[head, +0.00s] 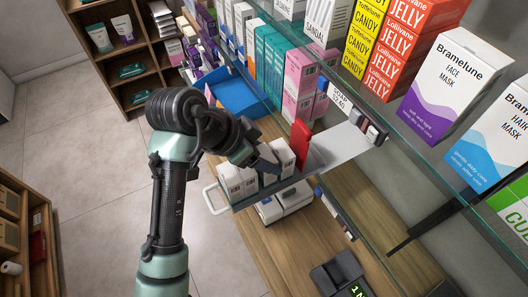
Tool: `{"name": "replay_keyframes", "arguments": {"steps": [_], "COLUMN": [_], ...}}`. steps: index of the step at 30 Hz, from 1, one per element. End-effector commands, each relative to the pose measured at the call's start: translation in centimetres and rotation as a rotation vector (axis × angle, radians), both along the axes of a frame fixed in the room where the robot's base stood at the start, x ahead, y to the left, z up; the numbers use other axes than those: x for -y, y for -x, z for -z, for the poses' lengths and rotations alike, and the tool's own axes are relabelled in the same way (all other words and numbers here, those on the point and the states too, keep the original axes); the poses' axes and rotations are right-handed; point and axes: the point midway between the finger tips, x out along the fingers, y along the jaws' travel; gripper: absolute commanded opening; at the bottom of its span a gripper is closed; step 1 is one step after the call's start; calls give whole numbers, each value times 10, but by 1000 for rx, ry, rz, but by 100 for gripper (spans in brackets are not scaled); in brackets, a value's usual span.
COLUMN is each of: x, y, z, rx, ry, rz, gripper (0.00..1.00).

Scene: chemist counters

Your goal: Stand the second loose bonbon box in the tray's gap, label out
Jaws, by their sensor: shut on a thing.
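The tray (235,206) is a light pull-out one with a handle at its left end, in the middle of the head view. Small white boxes (230,180) with dark print stand in it in a row; the print is too small to read. My gripper (268,163) reaches down over the row from the left. It is shut on a white bonbon box, mostly hidden by the fingers, between the left boxes and another white box (283,155). I cannot tell whether its base touches the tray or which way its label faces. A red box (301,141) stands upright at the row's right end.
A glass shelf with mask boxes (456,82) and candy boxes (366,32) overhangs on the right. A blue bin (236,94) lies behind my arm. White devices (285,204) and a dark terminal (340,278) are on the wooden counter below. The floor at left is clear.

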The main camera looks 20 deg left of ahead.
Motion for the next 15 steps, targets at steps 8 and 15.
{"name": "replay_keyframes", "arguments": {"steps": [8, 15], "x": [0, 0], "y": [0, 0], "z": [7, 9], "rx": [1, 1], "ry": [-1, -1], "rz": [0, 0], "gripper": [14, 90]}}
